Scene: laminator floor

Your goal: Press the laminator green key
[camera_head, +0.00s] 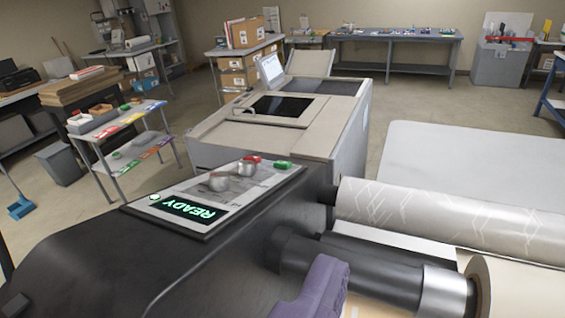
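The laminator (190,265) fills the foreground as a dark body with a tilted control panel (168,222) on top. The green key (283,164) sits at the panel's far right corner. A red key (252,158) is just left of it. Two grey knobs (219,181) (246,168) stand nearer on the panel. A lit green READY display (194,210) is at the near end, with a small round green light (154,197) beside it. No gripper fingers show, and nothing touches the green key. A purple part (318,292) rises from the bottom edge; I cannot tell what it belongs to.
A patterned roll (450,218) and a dark roller (350,272) stretch to the right, beside a pale flat surface (480,165). A beige machine (325,125) stands behind the panel. A sample rack (130,150) is at left. The space above the panel is clear.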

